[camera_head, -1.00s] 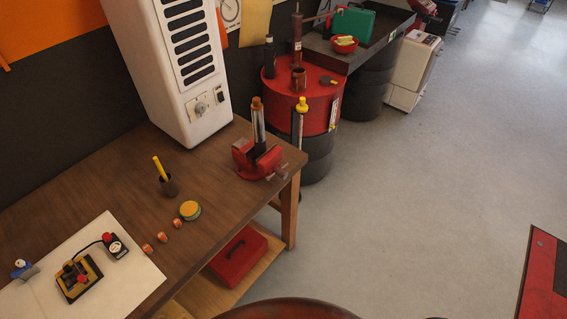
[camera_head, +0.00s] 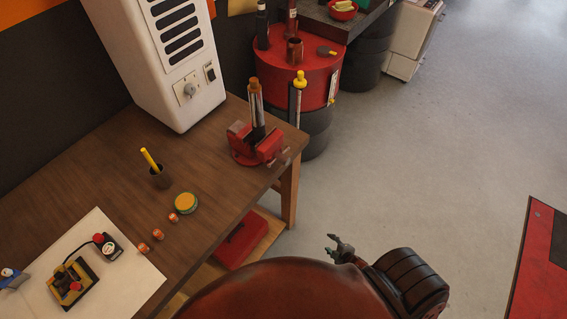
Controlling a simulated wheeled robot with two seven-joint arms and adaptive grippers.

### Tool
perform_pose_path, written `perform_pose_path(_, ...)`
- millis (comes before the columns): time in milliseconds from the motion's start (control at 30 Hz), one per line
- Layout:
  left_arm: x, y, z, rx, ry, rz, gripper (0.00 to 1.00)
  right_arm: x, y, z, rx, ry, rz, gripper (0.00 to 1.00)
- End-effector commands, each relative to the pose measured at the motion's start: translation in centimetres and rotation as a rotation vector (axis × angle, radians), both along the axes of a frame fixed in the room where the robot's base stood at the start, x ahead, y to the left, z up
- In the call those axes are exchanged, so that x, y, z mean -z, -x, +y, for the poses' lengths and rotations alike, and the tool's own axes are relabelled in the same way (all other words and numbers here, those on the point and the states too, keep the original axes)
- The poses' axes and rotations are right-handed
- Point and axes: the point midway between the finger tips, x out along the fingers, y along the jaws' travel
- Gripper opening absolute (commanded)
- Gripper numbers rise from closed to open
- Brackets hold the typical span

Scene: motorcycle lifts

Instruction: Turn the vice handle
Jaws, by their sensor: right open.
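The red vice (camera_head: 256,145) is fixed at the far right corner of the wooden workbench (camera_head: 222,202). A metal cylinder with an orange-brown top (camera_head: 255,103) stands upright in its jaws. The vice handle (camera_head: 279,160) is a small greyish bar at the vice's right front side, over the bench edge. My right gripper (camera_head: 337,243) is open and empty at the lower middle, below and right of the vice and well apart from it. My own reddish-brown body covers part of the bottom. My left gripper is not in view.
A white cabinet (camera_head: 178,110) stands at the back of the bench. A red drum (camera_head: 310,83) is behind the vice. A pen cup (camera_head: 160,178), a round tin (camera_head: 186,202) and small cans lie left. Floor (camera_head: 420,150) right of the bench is clear.

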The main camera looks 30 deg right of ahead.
Motion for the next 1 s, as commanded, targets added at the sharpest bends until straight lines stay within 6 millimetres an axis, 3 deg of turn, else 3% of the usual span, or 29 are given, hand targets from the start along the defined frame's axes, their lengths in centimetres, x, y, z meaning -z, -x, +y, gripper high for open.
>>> perform_pose_path(33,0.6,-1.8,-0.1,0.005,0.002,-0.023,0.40,-4.3,-3.8,-1.5,-0.125,0.127,-0.100,0.41)
perform_pose_path(100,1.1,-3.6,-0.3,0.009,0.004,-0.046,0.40,-11.3,-8.5,-2.5,-0.313,0.338,-0.233,0.41)
perform_pose_path(167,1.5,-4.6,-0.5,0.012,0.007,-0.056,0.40,-17.8,-11.8,-2.7,-0.470,0.546,-0.344,0.41)
perform_pose_path(200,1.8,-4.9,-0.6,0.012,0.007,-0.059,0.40,-22.3,-13.4,-2.4,-0.572,0.696,-0.412,0.41)
perform_pose_path(300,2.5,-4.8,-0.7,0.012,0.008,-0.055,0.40,-32.7,-15.8,-0.3,-0.799,1.080,-0.556,0.41)
perform_pose_path(433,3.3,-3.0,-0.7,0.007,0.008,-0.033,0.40,-42.4,-15.9,3.6,-1.014,1.524,-0.674,0.41)
perform_pose_path(500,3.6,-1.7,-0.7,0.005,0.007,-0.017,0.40,-45.7,-15.5,5.6,-1.091,1.708,-0.711,0.41)
perform_pose_path(633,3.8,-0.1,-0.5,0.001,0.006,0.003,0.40,-49.0,-14.6,7.9,-1.173,1.925,-0.744,0.41)
perform_pose_path(767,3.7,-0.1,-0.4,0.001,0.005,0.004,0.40,-50.1,-14.9,8.9,-1.196,1.997,-0.755,0.41)
perform_pose_path(1000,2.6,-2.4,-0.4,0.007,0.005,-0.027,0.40,-50.3,-18.2,10.2,-1.193,1.996,-0.756,0.41)
